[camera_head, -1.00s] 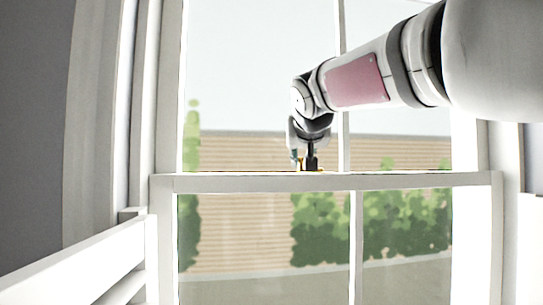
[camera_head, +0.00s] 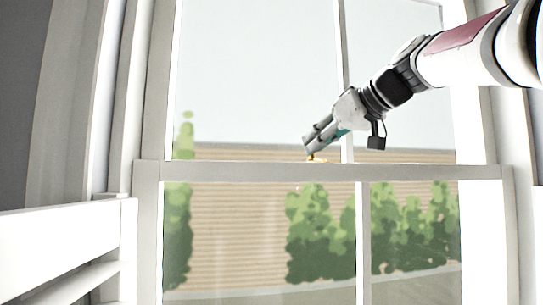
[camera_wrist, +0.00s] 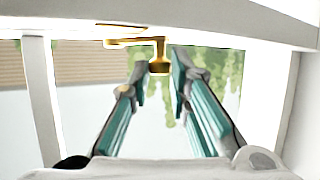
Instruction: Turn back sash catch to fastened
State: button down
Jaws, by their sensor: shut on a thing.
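The brass sash catch (camera_head: 317,160) sits on top of the white meeting rail of the window. In the wrist view its brass knob (camera_wrist: 160,64) hangs from a short arm, with a flat brass plate (camera_wrist: 125,42) to its left on the rail. My gripper (camera_head: 310,151) reaches down to the catch from the upper right. In the wrist view my gripper (camera_wrist: 160,70) has its two teal-sided fingers on either side of the knob, shut on it. The fingertips partly hide the contact in the head view.
The white meeting rail (camera_head: 230,171) runs across the window. A vertical glazing bar (camera_head: 345,80) stands close to the right of the catch. A white rail structure (camera_head: 65,240) is at the lower left. Hedges and a fence show outside.

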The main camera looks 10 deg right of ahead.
jog(key=shift+s+d+n+g+y+p, duration=0.1)
jog(key=shift+d+n+g+y+p, duration=0.7)
jog(key=shift+n+g+y+p, duration=0.45)
jog(key=shift+d+n+g+y+p, duration=0.8)
jog(key=shift+n+g+y+p, duration=0.15)
jog(key=shift+n, duration=0.55)
jog(key=shift+s+d+n+g+y+p, duration=0.1)
jog(key=shift+d+n+g+y+p, duration=0.7)
jog(key=shift+n+g+y+p, duration=0.45)
jog(key=shift+w+d+f+n+g, duration=0.15)
jog(key=shift+n+g, duration=0.1)
jog(key=shift+n, duration=0.15)
jog(key=c, duration=1.8)
grip_release()
jog(key=shift+a+m+b, duration=0.3)
jog(key=shift+b, duration=0.05)
